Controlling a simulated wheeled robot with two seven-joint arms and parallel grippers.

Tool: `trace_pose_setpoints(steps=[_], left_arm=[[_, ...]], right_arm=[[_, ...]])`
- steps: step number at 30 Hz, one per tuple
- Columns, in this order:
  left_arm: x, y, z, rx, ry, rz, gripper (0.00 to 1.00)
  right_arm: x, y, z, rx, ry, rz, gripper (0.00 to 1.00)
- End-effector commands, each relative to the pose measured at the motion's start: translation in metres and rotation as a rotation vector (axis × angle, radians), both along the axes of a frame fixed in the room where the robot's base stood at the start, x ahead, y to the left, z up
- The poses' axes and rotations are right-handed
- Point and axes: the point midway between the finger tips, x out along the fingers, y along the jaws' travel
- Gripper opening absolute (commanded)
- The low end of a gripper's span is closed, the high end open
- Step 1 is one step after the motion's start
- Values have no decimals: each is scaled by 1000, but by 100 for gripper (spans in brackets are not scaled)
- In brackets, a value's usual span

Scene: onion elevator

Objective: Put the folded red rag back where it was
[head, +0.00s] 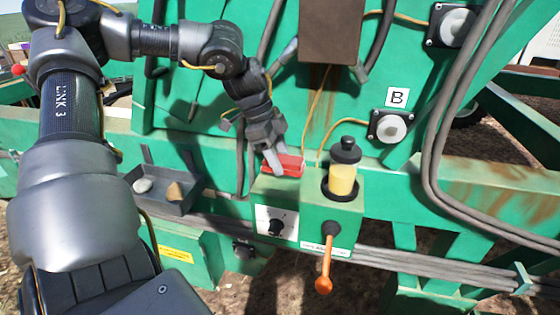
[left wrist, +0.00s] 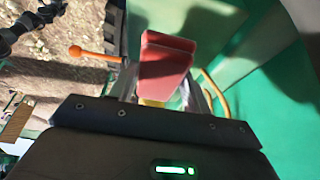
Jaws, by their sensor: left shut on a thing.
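The folded red rag (head: 291,165) is between the fingers of my left gripper (head: 277,163) in the head view. The gripper is shut on it, just above the top of the green box with the black dial (head: 276,228). I cannot tell whether the rag touches the box top. In the left wrist view the rag (left wrist: 165,66) stands up between the two fingers of the left gripper (left wrist: 160,90). My right gripper is not in view.
A yellow-filled cup with a black cap (head: 342,180) stands right of the rag. An orange-knobbed lever (head: 324,270) hangs below it. A grey tray (head: 165,203) with small lumps is at left. Cables (head: 436,165) run down at right.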

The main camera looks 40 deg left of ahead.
Motion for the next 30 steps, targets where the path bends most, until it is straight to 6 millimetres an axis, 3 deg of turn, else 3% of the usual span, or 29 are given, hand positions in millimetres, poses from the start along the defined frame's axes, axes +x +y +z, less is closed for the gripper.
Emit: trace_pose_setpoints(steps=[8,15,27,28,30], left_arm=[[6,4,-8,-1,1,1,30],[7,4,-38,-1,1,1,30],[7,4,-45,0,-1,0,30],[7,4,-44,0,-1,0,50],[7,4,-43,0,-1,0,59]], right_arm=[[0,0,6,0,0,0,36],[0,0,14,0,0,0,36],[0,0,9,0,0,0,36],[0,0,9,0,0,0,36],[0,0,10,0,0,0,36]])
